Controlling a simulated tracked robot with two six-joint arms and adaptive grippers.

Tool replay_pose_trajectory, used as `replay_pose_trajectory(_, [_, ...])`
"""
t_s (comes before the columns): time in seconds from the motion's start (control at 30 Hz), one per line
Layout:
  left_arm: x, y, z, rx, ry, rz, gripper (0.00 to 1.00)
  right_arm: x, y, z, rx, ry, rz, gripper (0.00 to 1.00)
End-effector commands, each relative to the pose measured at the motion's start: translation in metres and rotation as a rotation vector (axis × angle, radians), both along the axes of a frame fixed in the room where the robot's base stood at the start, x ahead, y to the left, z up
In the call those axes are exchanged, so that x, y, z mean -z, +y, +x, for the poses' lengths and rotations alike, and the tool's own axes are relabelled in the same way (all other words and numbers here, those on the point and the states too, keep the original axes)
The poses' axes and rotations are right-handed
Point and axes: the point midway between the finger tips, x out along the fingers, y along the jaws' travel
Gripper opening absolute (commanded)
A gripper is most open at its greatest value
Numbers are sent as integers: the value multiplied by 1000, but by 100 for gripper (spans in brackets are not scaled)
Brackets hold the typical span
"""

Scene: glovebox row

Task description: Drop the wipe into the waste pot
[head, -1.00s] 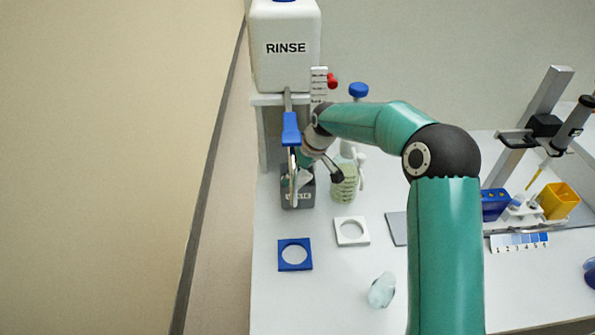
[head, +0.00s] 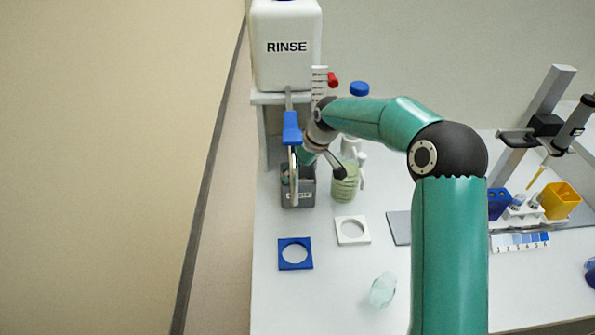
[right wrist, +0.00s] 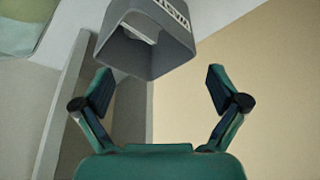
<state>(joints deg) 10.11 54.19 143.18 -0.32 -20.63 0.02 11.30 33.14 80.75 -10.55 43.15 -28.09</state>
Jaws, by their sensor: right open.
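The grey waste pot (head: 298,193) stands on the bench under the blue-handled tap, its label partly hidden by the spout. In the right wrist view the pot's mouth (right wrist: 160,62) faces me just beyond my fingertips. A pale strip (right wrist: 138,27) shows inside it, perhaps the wipe; I cannot be sure. My right gripper (head: 318,166) is at the pot's upper right side, partly behind the tap. In the wrist view my right gripper (right wrist: 159,78) is spread open with nothing between its fingers. My left gripper is out of view.
The blue-handled tap (head: 291,130) rises close beside my gripper. A beaker of greenish liquid (head: 345,188) stands right of the pot. A blue square holder (head: 284,262), a white one (head: 340,231) and a clear vessel (head: 383,290) lie nearer. The RINSE tank (head: 286,65) is behind.

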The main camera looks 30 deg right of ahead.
Motion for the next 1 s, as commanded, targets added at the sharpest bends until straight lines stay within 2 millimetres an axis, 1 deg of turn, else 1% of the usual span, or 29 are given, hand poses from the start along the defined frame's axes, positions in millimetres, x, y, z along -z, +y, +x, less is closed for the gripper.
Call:
replay_pose_trajectory(0.3, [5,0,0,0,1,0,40,-61,-8,-24,1,-4,0,97])
replay_pose_trajectory(0.4, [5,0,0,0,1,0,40,-77,-11,-31,0,-3,0,97])
replay_pose_trajectory(0.5, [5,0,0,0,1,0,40,-89,-12,-35,0,-1,-1,97])
replay_pose_trajectory(0.6, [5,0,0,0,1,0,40,-96,-13,-39,0,0,0,97])
replay_pose_trajectory(0.7, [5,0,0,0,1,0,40,-99,-14,-40,0,1,1,97])
replay_pose_trajectory(1.0, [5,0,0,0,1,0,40,-99,-14,-40,1,1,0,97])
